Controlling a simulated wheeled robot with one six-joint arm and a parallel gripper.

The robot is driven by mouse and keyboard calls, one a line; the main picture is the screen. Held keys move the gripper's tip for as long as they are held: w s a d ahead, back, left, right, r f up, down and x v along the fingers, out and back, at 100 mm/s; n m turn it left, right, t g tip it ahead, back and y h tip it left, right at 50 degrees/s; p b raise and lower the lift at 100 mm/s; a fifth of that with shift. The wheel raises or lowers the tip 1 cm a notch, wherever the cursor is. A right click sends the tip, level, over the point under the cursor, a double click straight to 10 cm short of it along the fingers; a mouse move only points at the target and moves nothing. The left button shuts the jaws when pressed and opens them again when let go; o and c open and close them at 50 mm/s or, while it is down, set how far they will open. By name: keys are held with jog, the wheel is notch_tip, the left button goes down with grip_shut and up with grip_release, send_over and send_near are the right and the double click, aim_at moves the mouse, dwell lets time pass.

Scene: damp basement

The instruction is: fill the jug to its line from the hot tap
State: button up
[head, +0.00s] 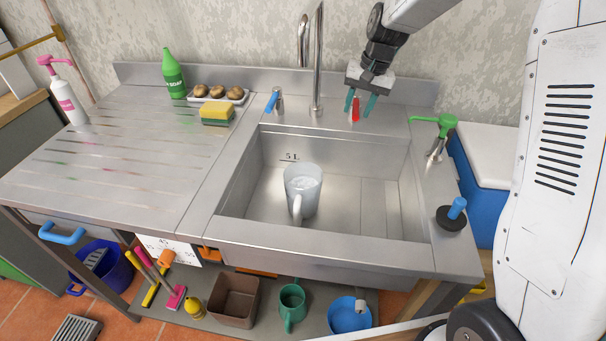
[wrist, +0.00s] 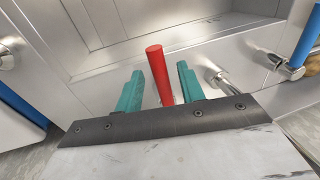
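The whitish jug (head: 301,196) stands upright in the sink basin, its handle facing the front. A pale surface shows inside it, but I cannot make out its level or a fill line on the jug. The tall metal spout (head: 318,62) rises behind the basin. The red tap handle (head: 355,109) is to its right, and the blue tap handle (head: 272,102) to its left. My gripper (head: 361,106) is at the red handle with its teal fingers apart. In the wrist view, the red handle (wrist: 158,73) stands between the open fingers (wrist: 160,84), with a gap on each side.
The steel sink (head: 390,248) has a "5 L" marking near the jug. A sponge (head: 217,114), a tray (head: 240,99) and a green bottle (head: 174,74) stand left. The drainboard's front is clear.

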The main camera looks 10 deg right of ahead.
notch_tip(320, 180, up, 7)
jog(key=d, duration=0.1)
jog(key=shift+s, duration=0.3)
jog(key=shift+d+f, duration=0.1)
dwell(0.4)
jog(key=s+r+n+h, duration=0.1)
jog(key=s+r, duration=0.1)
jog(key=s, duration=1.7)
jog(key=s+r+n+h, duration=0.1)
jog(key=s+n, duration=0.1)
jog(key=s, duration=1.8)
jog(key=shift+s+d+r+n, duration=0.15)
jog(key=shift+d+r+n, duration=0.15)
jog(key=shift+r, duration=0.1)
